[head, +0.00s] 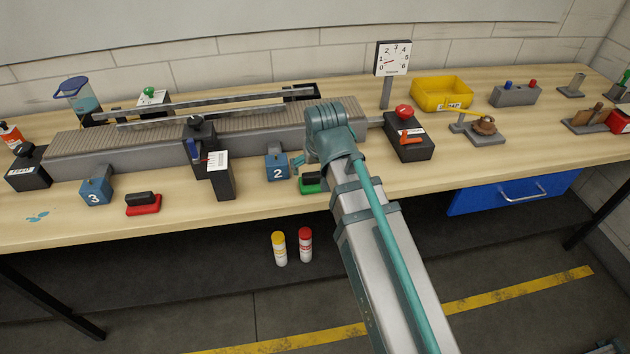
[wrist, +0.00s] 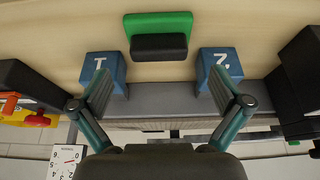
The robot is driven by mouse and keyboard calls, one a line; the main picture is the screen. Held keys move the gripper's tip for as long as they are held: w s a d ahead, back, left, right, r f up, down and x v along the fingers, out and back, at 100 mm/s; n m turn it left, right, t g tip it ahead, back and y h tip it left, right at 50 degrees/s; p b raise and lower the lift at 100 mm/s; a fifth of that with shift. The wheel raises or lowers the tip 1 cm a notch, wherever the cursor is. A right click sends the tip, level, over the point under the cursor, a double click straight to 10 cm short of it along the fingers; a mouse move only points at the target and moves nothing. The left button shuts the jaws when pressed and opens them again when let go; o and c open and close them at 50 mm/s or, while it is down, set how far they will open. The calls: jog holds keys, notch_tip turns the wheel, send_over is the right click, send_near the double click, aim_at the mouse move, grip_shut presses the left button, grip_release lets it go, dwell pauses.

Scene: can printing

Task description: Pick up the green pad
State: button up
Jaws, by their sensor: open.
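The green pad (head: 310,188) lies on the table near its front edge and has a black handle on top. My arm hides its right part in the head view. In the wrist view, the green pad (wrist: 158,21) is at the top middle, its black handle (wrist: 159,47) below the green base. My gripper (wrist: 160,88) is open and empty, with its two fingers spread wide. In the wrist picture the fingertips lie below the pad, apart from it. In the head view my arm mostly hides the gripper.
Blue blocks marked 2 (head: 278,167) and 1 (wrist: 103,70) flank the pad. The grey conveyor (head: 90,151) runs behind. A red pad (head: 143,206), a blue block marked 3 (head: 96,192) and a dark box with a red button (head: 408,140) are also on the table.

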aim_at(315, 174)
jog(key=shift+p+x, duration=0.7)
jog(key=shift+x, duration=2.45)
jog(key=shift+w, duration=0.15)
jog(key=shift+r, duration=0.1)
jog(key=c, duration=1.1)
jog(key=shift+r, duration=0.15)
